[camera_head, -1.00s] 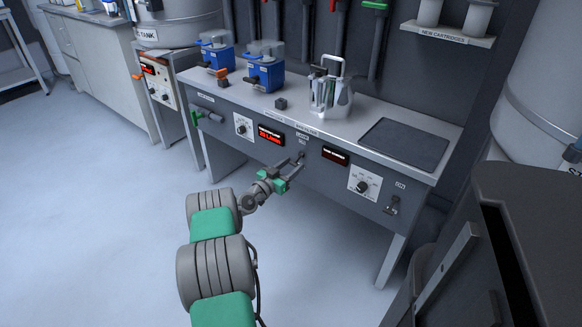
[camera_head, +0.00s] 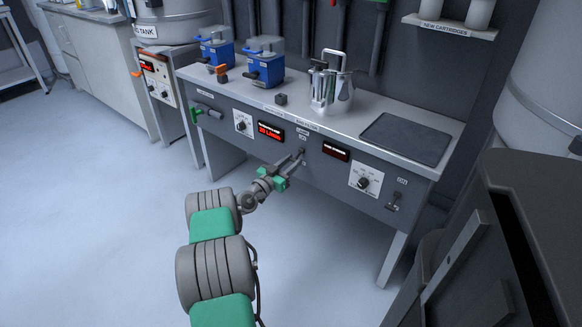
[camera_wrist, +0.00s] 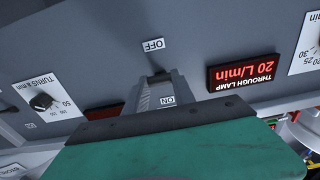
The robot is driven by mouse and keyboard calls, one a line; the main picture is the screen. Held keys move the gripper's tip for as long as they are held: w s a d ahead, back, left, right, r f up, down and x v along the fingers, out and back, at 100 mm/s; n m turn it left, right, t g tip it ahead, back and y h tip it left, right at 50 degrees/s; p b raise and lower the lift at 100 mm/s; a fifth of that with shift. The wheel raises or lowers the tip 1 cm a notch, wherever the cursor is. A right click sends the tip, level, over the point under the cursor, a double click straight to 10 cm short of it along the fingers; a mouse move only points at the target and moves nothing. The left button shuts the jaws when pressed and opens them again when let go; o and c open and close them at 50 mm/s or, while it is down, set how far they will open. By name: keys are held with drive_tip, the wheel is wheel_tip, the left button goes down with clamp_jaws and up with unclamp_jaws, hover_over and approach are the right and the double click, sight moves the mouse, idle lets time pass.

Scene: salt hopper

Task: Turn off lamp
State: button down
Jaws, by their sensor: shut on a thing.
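The lamp switch is a small dark lever (camera_head: 302,151) on the grey front panel of the bench. In the wrist view the lever (camera_wrist: 159,75) shows between the OFF label (camera_wrist: 153,45) and the ON label (camera_wrist: 168,100); this view is upside down. My gripper (camera_head: 299,155) reaches the panel with its fingers around the lever. It is shut on the lever, and in the wrist view its fingertips (camera_wrist: 160,80) sit on either side of it. The fingers hide part of the lever. A red-lit display (camera_wrist: 243,73) beside it reads THROUGH LAMP 20 L/min.
A dark display (camera_head: 336,151) and a dial (camera_head: 364,181) are right of the switch; another dial (camera_head: 243,124) is left. Another small lever (camera_head: 395,201) is at the right end. A metal vessel (camera_head: 330,92) and blue units (camera_head: 265,70) stand on the bench top (camera_head: 300,108). The floor in front is clear.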

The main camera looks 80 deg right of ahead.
drive_tip(key=h+b, duration=0.1)
drive_tip(key=b, duration=0.3)
drive_tip(key=shift+d+f+g, duration=0.1)
drive_tip(key=shift+f+g, duration=0.2)
drive_tip(key=shift+f, duration=0.05)
drive_tip(key=c, duration=1)
unclamp_jaws()
drive_tip(key=shift+c, duration=0.2)
drive_tip(key=p+v, duration=0.1)
drive_tip(key=v, duration=0.6)
drive_tip(key=shift+a, duration=0.35)
drive_tip(key=shift+w+p, duration=0.15)
drive_tip(key=shift+p, duration=0.15)
